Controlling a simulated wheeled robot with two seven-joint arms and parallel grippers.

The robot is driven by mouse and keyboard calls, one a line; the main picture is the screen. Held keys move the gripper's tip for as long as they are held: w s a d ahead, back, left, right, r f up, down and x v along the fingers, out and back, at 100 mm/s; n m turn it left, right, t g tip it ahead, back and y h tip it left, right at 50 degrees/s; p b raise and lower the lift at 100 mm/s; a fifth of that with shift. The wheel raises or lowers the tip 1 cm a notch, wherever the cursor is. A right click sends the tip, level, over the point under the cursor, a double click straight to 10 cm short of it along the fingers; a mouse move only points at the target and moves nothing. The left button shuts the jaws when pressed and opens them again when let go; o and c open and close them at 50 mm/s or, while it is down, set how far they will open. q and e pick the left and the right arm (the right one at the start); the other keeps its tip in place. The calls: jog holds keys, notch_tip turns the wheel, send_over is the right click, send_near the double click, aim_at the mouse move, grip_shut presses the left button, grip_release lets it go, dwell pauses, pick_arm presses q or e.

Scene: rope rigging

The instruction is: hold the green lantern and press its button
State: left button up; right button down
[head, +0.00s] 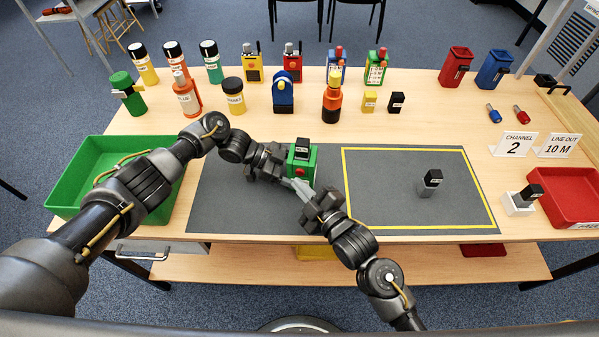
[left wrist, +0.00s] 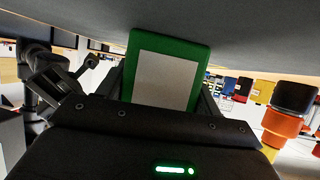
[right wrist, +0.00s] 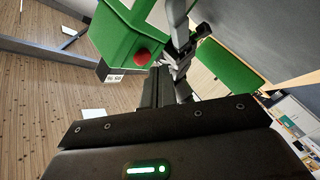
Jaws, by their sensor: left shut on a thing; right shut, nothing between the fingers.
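The green lantern (head: 307,180) is upright above the left part of the grey mat, with a red button (head: 300,172) on its front and a black labelled block on top. My left gripper (head: 284,166) is shut on the lantern from its left side; the left wrist view shows the green body with a pale panel (left wrist: 165,80) between the fingers. My right gripper (head: 298,186) is shut and empty, its tips close below the button. In the right wrist view the red button (right wrist: 141,56) shows clear of the fingers. I cannot tell if the lantern touches the mat.
A green tray (head: 62,190) stands at the left, a red tray (head: 570,207) at the right. A yellow outline on the mat (head: 390,205) holds a small black block (head: 430,182). Bottles, radios and other lanterns stand along the back. The mat's right half is mostly free.

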jog(key=shift+w+d, duration=0.1)
jog(key=shift+w, duration=0.3)
jog(key=shift+w, duration=0.4)
dwell(0.7)
jog(key=shift+s, duration=0.1)
dwell(0.3)
jog(key=shift+s, duration=0.7)
jog(key=shift+s, duration=0.15)
jog(key=s, duration=0.2)
jog(key=s+a, duration=0.1)
jog(key=s, duration=0.1)
jog(key=shift+s, duration=0.35)
dwell(0.7)
